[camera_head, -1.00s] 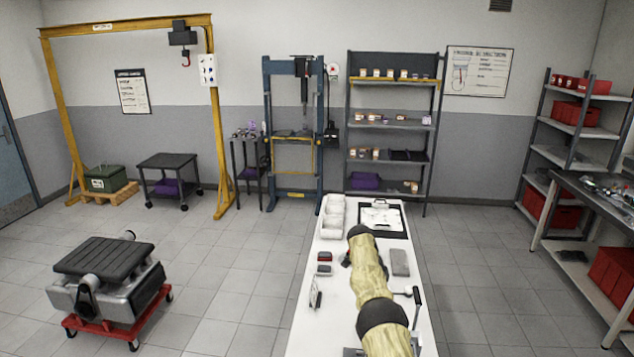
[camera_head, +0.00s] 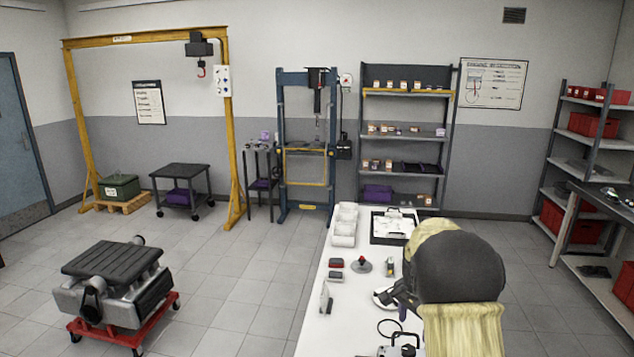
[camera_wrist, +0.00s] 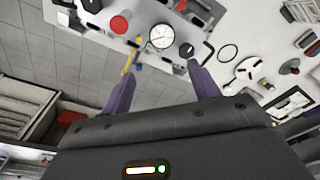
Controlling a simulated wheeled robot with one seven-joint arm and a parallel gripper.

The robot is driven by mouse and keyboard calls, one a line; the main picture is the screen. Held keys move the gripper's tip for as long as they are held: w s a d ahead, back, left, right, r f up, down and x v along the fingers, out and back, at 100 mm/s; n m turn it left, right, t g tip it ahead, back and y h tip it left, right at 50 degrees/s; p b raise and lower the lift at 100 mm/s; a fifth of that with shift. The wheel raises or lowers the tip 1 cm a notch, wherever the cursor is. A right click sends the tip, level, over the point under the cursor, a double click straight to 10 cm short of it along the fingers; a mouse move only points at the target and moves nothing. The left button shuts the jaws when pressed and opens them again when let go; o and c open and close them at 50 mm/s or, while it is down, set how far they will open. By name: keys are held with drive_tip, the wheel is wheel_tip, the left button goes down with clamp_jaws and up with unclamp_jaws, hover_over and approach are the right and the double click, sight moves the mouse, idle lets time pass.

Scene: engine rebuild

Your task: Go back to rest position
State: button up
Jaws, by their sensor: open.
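My gripper (camera_head: 398,299) hangs over the right part of the white table in the head view, below my folded, sleeved arm. In the wrist view my gripper (camera_wrist: 162,88) has its two purple fingers wide apart, with nothing between them. Beyond the fingertips lies a light device with a round dial gauge (camera_wrist: 161,37), a red button (camera_wrist: 119,25) and a black knob (camera_wrist: 187,50). My arm hides much of the table's right side in the head view.
An engine on a red stand (camera_head: 115,290) is at left. Floor between them is clear.

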drive_tip(key=s+a+f+n+b, duration=0.2)
drive_tip(key=s+n, duration=0.2)
drive_tip(key=s, duration=0.4)
drive_tip(key=s+a+f+n+t+b, duration=0.1)
drive_tip(key=s+a+f+n+b, duration=0.1)
drive_tip(key=s, duration=0.6)
drive_tip(key=s+a+f+n+y+b, duration=0.1)
drive_tip(key=s+a+n, duration=0.3)
drive_tip(key=s, duration=0.4)
drive_tip(key=shift+s+f+n+t+b, duration=0.4)
drive_tip(key=shift+f+n+b, duration=0.15)
drive_tip(key=shift+n, duration=0.35)
drive_tip(key=shift+a, duration=0.1)
